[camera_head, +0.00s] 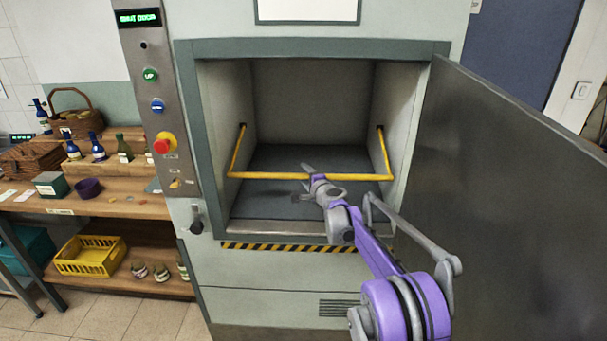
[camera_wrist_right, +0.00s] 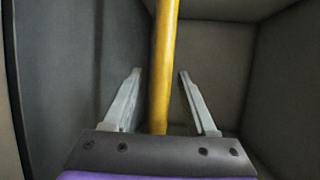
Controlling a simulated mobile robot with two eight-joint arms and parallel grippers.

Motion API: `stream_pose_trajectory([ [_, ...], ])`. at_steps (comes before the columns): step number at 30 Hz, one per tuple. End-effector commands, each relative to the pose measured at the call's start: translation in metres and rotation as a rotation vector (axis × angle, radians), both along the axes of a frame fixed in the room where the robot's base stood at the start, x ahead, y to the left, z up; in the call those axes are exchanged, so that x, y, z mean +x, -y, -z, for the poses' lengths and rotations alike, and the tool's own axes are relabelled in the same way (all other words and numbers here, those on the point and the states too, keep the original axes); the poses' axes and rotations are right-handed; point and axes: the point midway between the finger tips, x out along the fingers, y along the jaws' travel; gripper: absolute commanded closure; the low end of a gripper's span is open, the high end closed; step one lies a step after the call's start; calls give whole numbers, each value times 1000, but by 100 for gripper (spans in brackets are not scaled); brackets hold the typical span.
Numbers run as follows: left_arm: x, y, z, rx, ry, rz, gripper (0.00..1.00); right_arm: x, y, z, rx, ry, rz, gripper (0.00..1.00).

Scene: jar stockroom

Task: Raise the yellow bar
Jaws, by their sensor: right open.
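The yellow bar (camera_head: 270,176) is a U-shaped rail across the opening of a grey lift compartment, hinged on both side walls and lowered. My right gripper (camera_head: 307,174) is at the middle of its front stretch. In the right wrist view the bar (camera_wrist_right: 163,60) runs between the two open fingers (camera_wrist_right: 156,74), with a gap on each side. The fingers are not shut on it. My left gripper is not in view.
The grey door (camera_head: 500,190) stands open on the right, close to my right arm. A control panel (camera_head: 157,100) with a display reading "SHUT DOOR" is left of the opening. A wooden shelf (camera_head: 120,205) with bottles and baskets stands further left. The compartment floor (camera_head: 310,155) is clear.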

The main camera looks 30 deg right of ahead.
Motion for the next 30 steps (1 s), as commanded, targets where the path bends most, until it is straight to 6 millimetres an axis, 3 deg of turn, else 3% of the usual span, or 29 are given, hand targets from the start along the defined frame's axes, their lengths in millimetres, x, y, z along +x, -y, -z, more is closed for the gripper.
stream_pose_trajectory([
  [6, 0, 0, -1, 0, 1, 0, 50, 17, 3, 3, 0, 0, 0, 43],
  [16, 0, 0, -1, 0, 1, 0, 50, 19, 3, 4, -1, 0, -1, 45],
  [25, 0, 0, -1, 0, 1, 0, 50, 19, 3, 4, -1, 0, -1, 99],
  [30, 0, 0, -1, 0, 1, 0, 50, 19, 3, 4, -1, 0, -1, 100],
])
